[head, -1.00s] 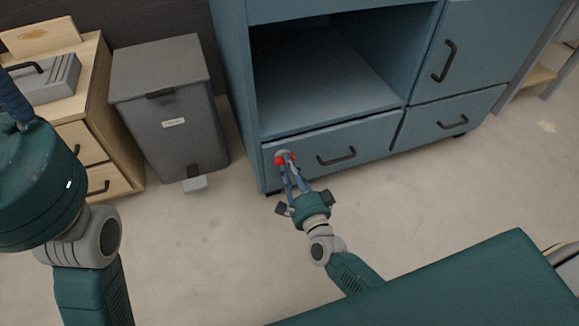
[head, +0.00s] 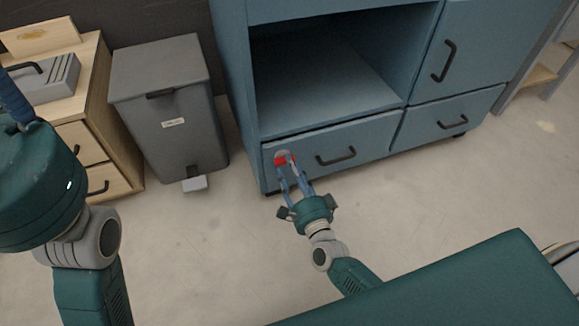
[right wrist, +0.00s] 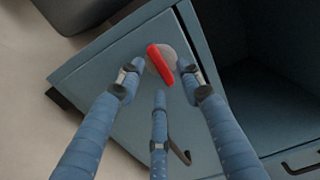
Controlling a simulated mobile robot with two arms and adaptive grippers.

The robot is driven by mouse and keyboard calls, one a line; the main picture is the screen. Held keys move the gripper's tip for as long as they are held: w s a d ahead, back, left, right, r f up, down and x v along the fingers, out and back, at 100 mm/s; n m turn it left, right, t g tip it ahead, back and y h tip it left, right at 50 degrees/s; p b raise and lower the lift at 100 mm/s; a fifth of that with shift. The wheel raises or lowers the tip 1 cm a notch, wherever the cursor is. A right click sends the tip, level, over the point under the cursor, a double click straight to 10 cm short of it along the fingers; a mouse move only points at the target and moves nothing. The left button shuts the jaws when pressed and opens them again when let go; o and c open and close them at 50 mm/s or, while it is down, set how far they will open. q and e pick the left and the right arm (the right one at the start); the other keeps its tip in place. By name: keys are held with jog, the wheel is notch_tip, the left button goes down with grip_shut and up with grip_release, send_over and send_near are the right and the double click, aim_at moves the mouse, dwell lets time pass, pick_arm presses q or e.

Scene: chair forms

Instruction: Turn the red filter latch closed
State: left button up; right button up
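The red latch (head: 281,160) sits on a round grey disc at the left end of the blue cabinet's lower left drawer front. In the right wrist view the latch (right wrist: 159,64) is a short red bar, slanting from upper left to lower right. My right gripper (head: 287,174) is open in front of it, its blue fingers spread. In the wrist view two fingertips stand either side of the disc and the third is below; I see no clear grip on the latch. My left gripper (head: 14,100) shows only partly at the left edge, its fingertips out of view.
The blue cabinet (head: 330,126) has an open compartment above the drawer. A dark drawer handle (head: 336,158) is right of the latch. A grey bin (head: 170,110) and a wooden drawer unit (head: 100,110) stand to the left. The floor in front is clear.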

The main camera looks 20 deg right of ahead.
jog(key=s, duration=0.6)
jog(key=shift+s, duration=0.15)
jog(key=shift+d+r, duration=0.1)
jog(key=shift+r, duration=0.05)
